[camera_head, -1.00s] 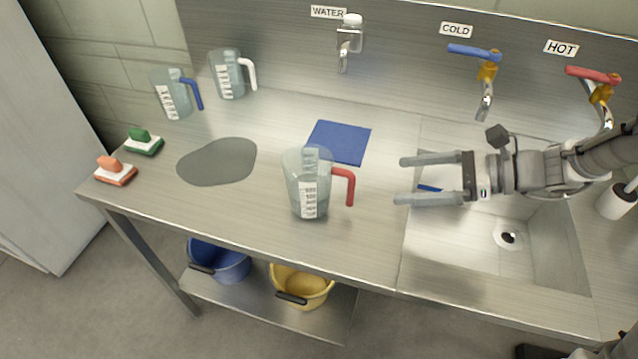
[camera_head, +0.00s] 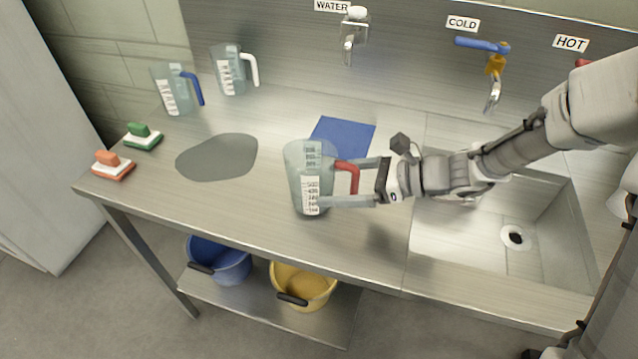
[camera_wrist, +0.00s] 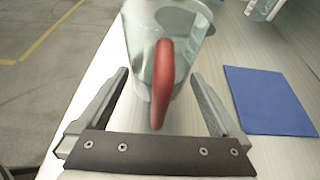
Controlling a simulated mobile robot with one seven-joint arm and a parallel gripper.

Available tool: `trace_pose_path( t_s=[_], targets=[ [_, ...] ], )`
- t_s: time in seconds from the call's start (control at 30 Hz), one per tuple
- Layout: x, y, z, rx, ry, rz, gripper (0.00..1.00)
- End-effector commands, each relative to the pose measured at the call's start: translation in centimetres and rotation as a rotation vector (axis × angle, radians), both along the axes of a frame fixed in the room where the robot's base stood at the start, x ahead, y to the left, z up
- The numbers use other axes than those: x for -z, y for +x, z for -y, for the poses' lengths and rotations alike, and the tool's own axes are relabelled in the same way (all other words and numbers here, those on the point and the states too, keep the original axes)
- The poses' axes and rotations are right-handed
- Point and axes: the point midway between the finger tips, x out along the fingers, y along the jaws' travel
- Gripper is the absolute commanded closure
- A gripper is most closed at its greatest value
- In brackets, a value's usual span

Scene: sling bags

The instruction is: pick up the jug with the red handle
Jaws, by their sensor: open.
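The clear jug (camera_head: 309,180) with the red handle (camera_head: 347,174) stands upright on the metal counter, its handle pointing right toward my gripper (camera_head: 345,182). My gripper is open, with one finger on each side of the red handle. In the wrist view the red handle (camera_wrist: 163,80) lies between the two fingers (camera_wrist: 160,105), with the jug body (camera_wrist: 170,35) just beyond it. I see gaps between the handle and both fingers there.
A blue cloth (camera_head: 343,137) lies just behind the jug. A jug with a blue handle (camera_head: 175,90) and one with a white handle (camera_head: 231,70) stand at the back left. A grey puddle-like patch (camera_head: 216,157) and two brushes lie left. The sink (camera_head: 480,240) is at right.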

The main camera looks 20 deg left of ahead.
Motion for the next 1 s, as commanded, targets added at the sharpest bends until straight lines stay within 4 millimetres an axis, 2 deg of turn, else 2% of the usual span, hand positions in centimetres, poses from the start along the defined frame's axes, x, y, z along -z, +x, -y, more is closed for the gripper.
trace_pose_path(
  t_s=[0.3, 0.8, 1.0],
  targets=[
    [0.19, -0.05, -0.5, 0.001, -0.001, 0.001, 0.02],
    [0.18, -0.03, -0.48, 0.001, 0.0, 0.0, 0.91],
    [0.08, -0.03, -0.51, 0.001, 0.001, 0.001, 0.91]
  ],
)
